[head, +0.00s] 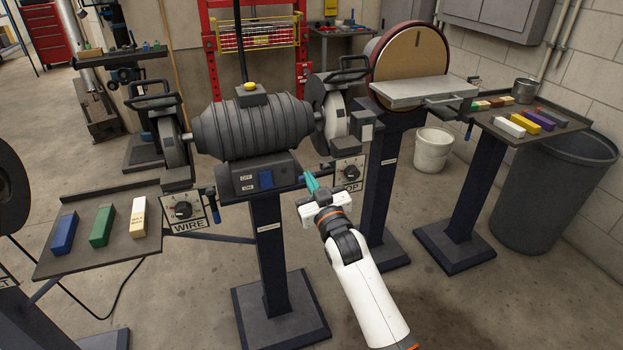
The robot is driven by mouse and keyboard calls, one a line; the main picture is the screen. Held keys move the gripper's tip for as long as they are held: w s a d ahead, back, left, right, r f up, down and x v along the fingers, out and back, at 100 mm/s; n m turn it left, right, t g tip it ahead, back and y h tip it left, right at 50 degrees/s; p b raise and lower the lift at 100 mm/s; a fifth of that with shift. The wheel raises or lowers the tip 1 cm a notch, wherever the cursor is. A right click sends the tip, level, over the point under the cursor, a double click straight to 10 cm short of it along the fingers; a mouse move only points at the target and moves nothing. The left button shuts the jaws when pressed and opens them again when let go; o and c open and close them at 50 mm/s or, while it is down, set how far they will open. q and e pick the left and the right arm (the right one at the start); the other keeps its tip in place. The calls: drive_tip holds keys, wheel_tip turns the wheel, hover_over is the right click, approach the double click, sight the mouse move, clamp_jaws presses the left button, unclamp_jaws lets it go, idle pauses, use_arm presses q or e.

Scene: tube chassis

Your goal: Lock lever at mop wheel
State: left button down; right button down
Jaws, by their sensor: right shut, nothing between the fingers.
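The mop wheel's housing (333,108) is at the right end of the grey bench grinder (262,128), with a black handle loop above it. Below it hangs a dial plate (349,170) whose label reads "OP", its first part hidden behind my right gripper. A small dark lever (325,172) shows just left of that dial, close to the fingertips. How it is set I cannot tell. My right gripper (311,185) has teal fingertips, shut and empty, in front of the pedestal and beside the dial plate. Whether they touch the lever is unclear. My left gripper is out of view.
The WIRE dial plate (186,212) and its blue-handled lever (214,207) are at left, near a tray (75,250) of colored bars. A disc sander (409,60) stands right of the grinder. A white bucket (433,150) and grey bin (555,195) are farther right.

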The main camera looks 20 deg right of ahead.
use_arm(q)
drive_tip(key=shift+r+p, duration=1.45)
use_arm(e)
drive_tip(key=d+f+n+g+y, duration=0.1)
drive_tip(key=d+f+n, duration=0.1)
drive_tip(key=n, duration=0.7)
drive_tip(key=d+f+n+g+y, duration=0.1)
drive_tip(key=d+f+n, duration=0.1)
drive_tip(key=f+n, duration=0.3)
drive_tip(key=shift+d+n, duration=0.35)
drive_tip(key=shift+n, duration=1.85)
drive_tip(key=shift+w, duration=0.1)
